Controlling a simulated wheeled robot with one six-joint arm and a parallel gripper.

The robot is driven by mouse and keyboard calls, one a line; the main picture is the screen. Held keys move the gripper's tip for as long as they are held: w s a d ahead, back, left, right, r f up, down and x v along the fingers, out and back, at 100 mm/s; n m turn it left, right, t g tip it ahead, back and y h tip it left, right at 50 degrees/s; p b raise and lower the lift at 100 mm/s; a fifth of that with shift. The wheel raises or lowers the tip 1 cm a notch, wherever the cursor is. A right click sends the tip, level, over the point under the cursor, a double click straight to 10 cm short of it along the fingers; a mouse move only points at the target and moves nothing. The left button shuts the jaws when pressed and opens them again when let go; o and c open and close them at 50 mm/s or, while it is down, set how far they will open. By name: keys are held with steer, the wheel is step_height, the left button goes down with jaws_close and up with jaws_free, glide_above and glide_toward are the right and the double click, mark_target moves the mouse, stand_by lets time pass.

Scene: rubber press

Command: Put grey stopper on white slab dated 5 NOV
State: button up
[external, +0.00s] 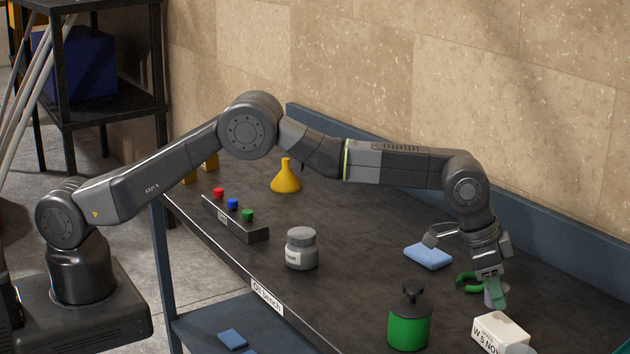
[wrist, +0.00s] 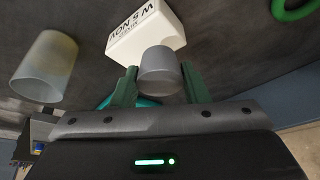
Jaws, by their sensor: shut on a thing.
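My gripper (external: 493,288) is shut on the grey stopper (wrist: 160,70), which sits between the two green fingers in the wrist view. The external view shows only a little of the stopper, partly covered by a finger. The white slab (external: 500,333) lies on the dark bench near the lower right, just in front of my gripper. Its side label reads "W 5 NOV", and it also shows in the wrist view (wrist: 144,36), beyond the stopper and partly hidden by it. The stopper looks held above the bench, apart from the slab, though the exact gap is hard to tell.
A green ring (external: 466,283) and a blue sponge (external: 428,256) lie behind and left of my gripper. A green canister (external: 409,328) with a black top stands left of the slab. A translucent cup (wrist: 46,66) is beside the slab. A grey jar (external: 301,249) stands farther left.

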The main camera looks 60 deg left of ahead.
mark_target(493, 304)
steer(key=shift+f+p, duration=0.3)
steer(key=shift+f, duration=1.3)
steer(key=shift+f, duration=0.25)
steer(key=o, duration=1)
steer(key=shift+c, duration=0.2)
steer(key=shift+r, duration=0.1)
steer(key=shift+s+a+r, duration=0.1)
steer(key=shift+a+r, duration=0.05)
steer(key=shift+r, duration=0.4)
steer(key=b+v, duration=0.2)
steer(key=v, duration=0.9)
